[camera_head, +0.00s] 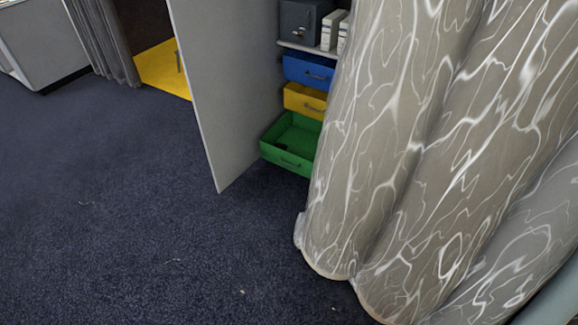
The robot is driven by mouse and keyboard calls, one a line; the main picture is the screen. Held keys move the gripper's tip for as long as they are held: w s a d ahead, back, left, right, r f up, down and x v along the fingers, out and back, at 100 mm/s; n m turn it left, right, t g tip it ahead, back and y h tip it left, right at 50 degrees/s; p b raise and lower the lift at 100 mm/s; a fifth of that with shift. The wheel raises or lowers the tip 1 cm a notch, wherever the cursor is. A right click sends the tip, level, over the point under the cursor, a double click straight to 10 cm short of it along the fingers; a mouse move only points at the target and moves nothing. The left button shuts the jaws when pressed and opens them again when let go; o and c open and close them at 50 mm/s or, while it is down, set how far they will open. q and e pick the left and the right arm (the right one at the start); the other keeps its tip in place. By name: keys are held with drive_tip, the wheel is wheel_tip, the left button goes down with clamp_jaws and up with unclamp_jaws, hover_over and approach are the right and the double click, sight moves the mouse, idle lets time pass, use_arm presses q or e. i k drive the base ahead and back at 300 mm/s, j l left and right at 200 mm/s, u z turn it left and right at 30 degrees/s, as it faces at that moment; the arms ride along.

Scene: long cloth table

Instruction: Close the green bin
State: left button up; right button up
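The green bin (288,160) is the lowest of three drawer-like bins in a cabinet near the top middle. Neither of my grippers shows in the head view.
Above it are a yellow bin (305,101) and a blue bin (309,69). A grey panel (222,95) stands left of the bins. A large marbled curtain (400,160) fills the right side. Dark blue carpet (130,210) lies open at left and front.

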sight(301, 132)
drive_tip(key=i+j+z, duration=0.15)
drive_tip(key=j+z, duration=0.15)
drive_tip(key=z, duration=0.15)
drive_tip(key=i+j+z, duration=0.1)
drive_tip(key=j+z, duration=0.2)
drive_tip(key=z, duration=0.15)
drive_tip(key=j+z, duration=0.3)
drive_tip(key=z, duration=0.15)
drive_tip(key=j+z, duration=0.45)
drive_tip(key=l, duration=0.1)
